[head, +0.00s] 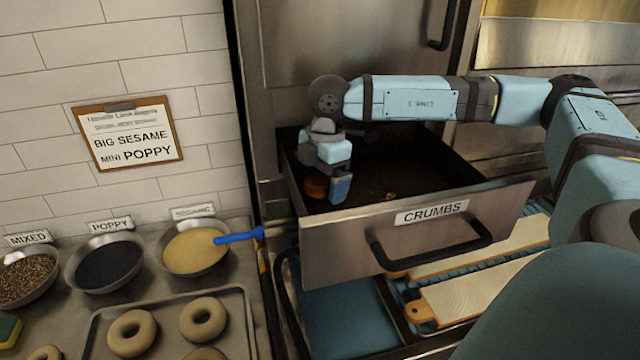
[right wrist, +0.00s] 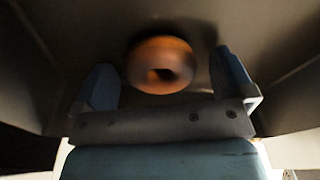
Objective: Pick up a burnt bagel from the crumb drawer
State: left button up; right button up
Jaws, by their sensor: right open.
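The crumb drawer (head: 480,226), a dark metal drawer labelled CRUMBS, is pulled open. A brown bagel (head: 316,187) lies in its left part, partly hidden behind my right gripper in the head view. My right gripper (head: 330,188) reaches down into the drawer over the bagel. In the right wrist view the bagel (right wrist: 160,65) shows between the two blue fingertips of the right gripper (right wrist: 172,80), with gaps on both sides. The right gripper is open and holds nothing. My left gripper is not in view.
Left of the drawer, a counter holds bowls of mixed seeds (head: 28,278), poppy (head: 105,262) and sesame (head: 195,248), plus a tray (head: 90,340) of pale bagels. A blue handle (head: 238,237) sticks out from the sesame bowl. Wooden boards (head: 480,290) lie below the drawer.

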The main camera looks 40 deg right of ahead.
jog(key=shift+c, duration=0.5)
jog(key=c, duration=0.8)
jog(key=shift+c, duration=0.2)
jog(key=shift+r, duration=0.1)
